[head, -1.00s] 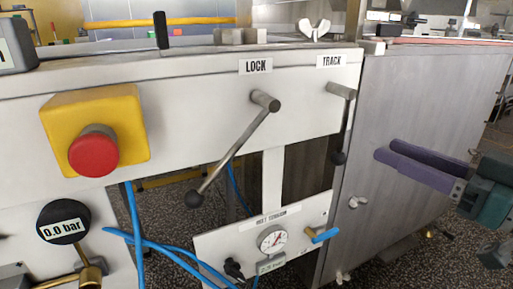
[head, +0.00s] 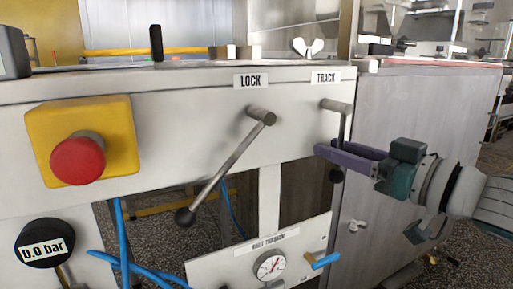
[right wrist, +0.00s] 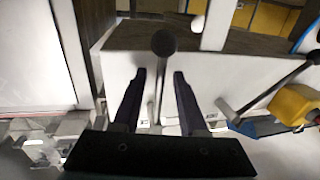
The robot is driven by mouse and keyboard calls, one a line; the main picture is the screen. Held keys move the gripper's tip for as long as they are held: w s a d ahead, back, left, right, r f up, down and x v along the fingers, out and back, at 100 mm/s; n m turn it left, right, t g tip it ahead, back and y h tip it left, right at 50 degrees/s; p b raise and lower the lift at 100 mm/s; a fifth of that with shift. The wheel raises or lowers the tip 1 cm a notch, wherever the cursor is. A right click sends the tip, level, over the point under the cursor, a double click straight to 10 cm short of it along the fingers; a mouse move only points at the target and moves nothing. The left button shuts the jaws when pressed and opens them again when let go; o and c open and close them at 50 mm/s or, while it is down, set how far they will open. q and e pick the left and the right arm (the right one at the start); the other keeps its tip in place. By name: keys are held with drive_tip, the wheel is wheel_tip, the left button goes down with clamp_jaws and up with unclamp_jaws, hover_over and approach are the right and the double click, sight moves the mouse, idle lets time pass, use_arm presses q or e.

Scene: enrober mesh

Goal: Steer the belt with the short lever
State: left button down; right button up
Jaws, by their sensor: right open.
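The short lever (head: 341,127) under the TRACK label (head: 326,77) hangs straight down from its pivot on the white panel. Its dark ball knob (head: 336,175) shows just below my fingers. My right gripper (head: 332,147) reaches in from the right with its purple fingers open at the lever's lower shaft. In the right wrist view the short lever (right wrist: 163,43) stands between the two open fingers (right wrist: 159,77), with visible gaps on both sides. The longer lever (head: 225,165) under the LOCK label (head: 251,81) slants down to the left. My left gripper is not in view.
A yellow box with a red button (head: 78,160) sits at the panel's left. Below are a 0.0 bar gauge (head: 44,242), blue hoses (head: 122,235) and a belt tension plate (head: 230,266) with a dial and blue-handled valve. A grey metal cabinet (head: 420,110) stands right of the panel.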

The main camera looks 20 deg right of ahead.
drive_tip(key=shift+c, duration=0.3)
clamp_jaws()
idle(1.1)
